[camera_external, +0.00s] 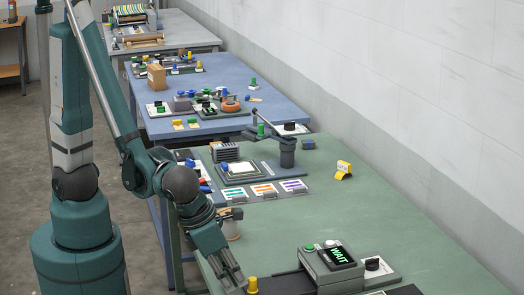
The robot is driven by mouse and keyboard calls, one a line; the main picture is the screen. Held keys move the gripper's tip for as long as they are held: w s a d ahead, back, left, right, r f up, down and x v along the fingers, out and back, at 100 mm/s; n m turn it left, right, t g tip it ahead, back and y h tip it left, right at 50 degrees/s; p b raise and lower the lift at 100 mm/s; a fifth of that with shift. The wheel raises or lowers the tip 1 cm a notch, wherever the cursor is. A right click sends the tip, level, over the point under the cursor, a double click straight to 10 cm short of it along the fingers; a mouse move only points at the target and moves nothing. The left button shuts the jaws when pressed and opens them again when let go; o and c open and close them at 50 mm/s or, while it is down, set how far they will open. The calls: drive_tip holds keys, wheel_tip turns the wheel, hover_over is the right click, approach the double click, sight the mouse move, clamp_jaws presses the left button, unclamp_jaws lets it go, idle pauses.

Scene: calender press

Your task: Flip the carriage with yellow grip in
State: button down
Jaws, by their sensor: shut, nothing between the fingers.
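A yellow grip (252,285) stands upright at the bottom edge of the view, beside a dark flat carriage (287,284) that runs up to a grey machine. The carriage is partly cut off by the frame. My gripper (238,287) points down just left of the yellow grip. It is shut with nothing in it; its tips are at the frame's bottom edge, and I cannot tell whether they touch the grip.
A black knob (372,264) sits on a plate right of the machine. A yellow sign (344,170) stands on the green table (390,225). Farther back are a dark clamp-like stand (287,155) and coloured cards (264,190). The table's middle right is clear, with a wall beyond.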

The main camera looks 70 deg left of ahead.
sight(265, 288)
drive_tip(key=w, duration=0.5)
drive_tip(key=shift+w+b, duration=0.2)
drive_tip(key=shift+b, duration=0.2)
drive_tip(key=shift+w, duration=0.55)
drive_tip(key=shift+s, duration=2.05)
drive_tip(key=p+v, duration=0.2)
drive_tip(key=v, duration=0.8)
drive_tip(key=shift+s, duration=0.1)
